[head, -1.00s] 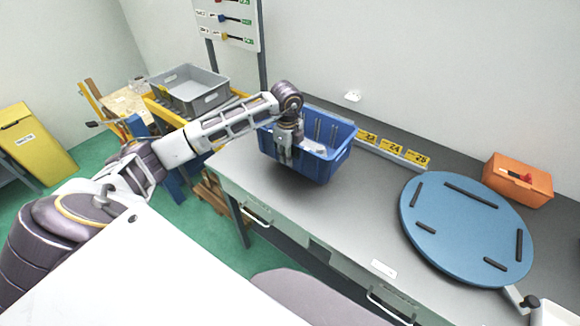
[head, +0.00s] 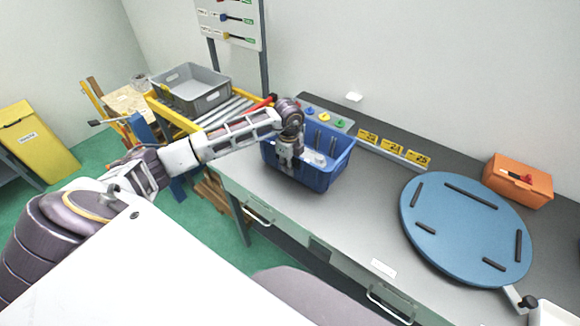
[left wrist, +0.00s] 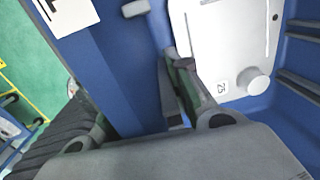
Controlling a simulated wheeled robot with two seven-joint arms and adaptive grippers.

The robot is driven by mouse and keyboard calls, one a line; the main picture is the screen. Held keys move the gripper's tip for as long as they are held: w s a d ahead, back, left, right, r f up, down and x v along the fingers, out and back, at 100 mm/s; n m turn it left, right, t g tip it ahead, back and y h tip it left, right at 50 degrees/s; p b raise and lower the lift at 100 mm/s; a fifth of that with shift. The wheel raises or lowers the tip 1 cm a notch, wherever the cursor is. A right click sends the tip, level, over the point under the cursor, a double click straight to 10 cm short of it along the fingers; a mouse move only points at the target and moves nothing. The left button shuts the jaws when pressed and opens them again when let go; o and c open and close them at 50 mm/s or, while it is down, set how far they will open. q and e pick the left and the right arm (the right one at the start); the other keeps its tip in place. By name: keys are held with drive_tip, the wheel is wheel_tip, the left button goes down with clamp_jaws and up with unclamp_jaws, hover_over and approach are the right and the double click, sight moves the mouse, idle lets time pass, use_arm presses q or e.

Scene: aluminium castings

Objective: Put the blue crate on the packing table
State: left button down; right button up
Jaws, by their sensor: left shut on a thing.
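The blue crate (head: 322,178) is at the left end of the grey table (head: 300,215) in the head view. It looks upright, and I cannot tell whether its bottom touches the tabletop. My left gripper (head: 287,163) is shut on the crate's near left wall, pointing down from above. In the left wrist view, the fingers (left wrist: 185,95) straddle the blue wall of the crate (left wrist: 125,75). A pale casting (left wrist: 225,45) marked 25 lies inside the crate. My right gripper is not in view.
A round blue turntable (head: 465,235) and an orange box (head: 520,180) occupy the table's right part. Yellow number labels (head: 393,148) and coloured buttons (head: 325,117) line the back. A grey crate (head: 195,88) stands on a roller conveyor at left. The table's middle is clear.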

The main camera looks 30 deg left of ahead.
use_arm(q)
drive_tip(key=shift+f, duration=0.3)
drive_tip(key=c, duration=1.3)
unclamp_jaws()
drive_tip(key=shift+f, duration=0.1)
drive_tip(key=shift+s+r+b, duration=0.15)
drive_tip(key=shift+r+b, duration=0.3)
drive_tip(key=shift+r, duration=2.6)
drive_tip(key=shift+s+r+b, duration=0.15)
drive_tip(key=shift+r+b, duration=0.3)
drive_tip(key=shift+r, duration=2.55)
